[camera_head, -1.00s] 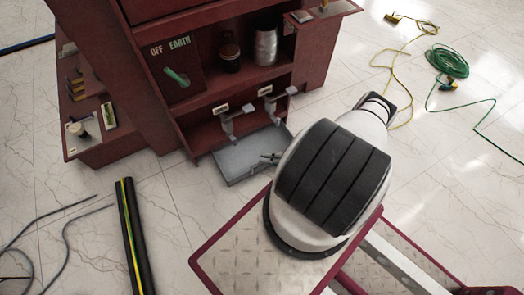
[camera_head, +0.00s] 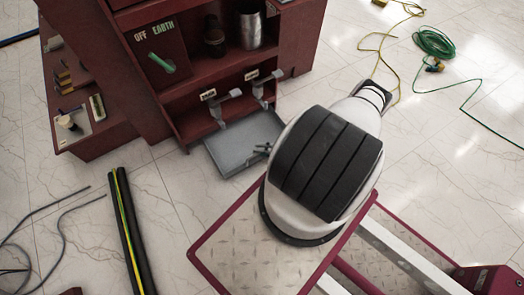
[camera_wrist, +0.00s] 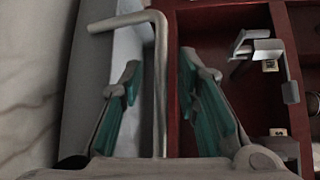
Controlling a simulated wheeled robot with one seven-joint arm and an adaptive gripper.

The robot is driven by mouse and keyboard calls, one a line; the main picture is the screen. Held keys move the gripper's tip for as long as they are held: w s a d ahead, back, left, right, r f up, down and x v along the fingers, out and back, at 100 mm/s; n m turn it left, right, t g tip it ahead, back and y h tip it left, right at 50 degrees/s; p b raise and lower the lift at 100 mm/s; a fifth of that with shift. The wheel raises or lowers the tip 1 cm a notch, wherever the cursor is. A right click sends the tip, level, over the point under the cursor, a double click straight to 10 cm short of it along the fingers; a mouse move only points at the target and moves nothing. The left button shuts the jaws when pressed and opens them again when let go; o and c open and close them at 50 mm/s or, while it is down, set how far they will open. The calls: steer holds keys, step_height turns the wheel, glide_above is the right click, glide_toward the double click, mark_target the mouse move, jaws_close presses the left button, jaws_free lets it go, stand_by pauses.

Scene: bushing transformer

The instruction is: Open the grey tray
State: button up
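The grey tray (camera_head: 232,152) sits low at the front of the dark red cabinet, sticking out over the floor. My arm covers its right end. My gripper (camera_head: 261,150) is at the tray's right side in the head view, mostly hidden by the arm. In the wrist view my gripper (camera_wrist: 158,68) has its two teal-padded fingers apart. A grey bent bar (camera_wrist: 159,85) lies between them, with visible gaps on both sides. Pale grey surfaces, seemingly the tray (camera_wrist: 130,60), show behind the bar. I cannot tell where the bar attaches.
The red cabinet (camera_head: 190,125) has two grey levers (camera_head: 226,106) just above the tray; one lever (camera_wrist: 262,48) shows at right in the wrist view. A black-and-yellow pole (camera_head: 127,230) and loose cables lie left. Tiled floor is clear between pole and tray.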

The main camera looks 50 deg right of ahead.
steer(key=v, duration=0.7)
steer(key=shift+s, duration=0.2)
steer(key=shift+d, duration=0.1)
stand_by(0.4)
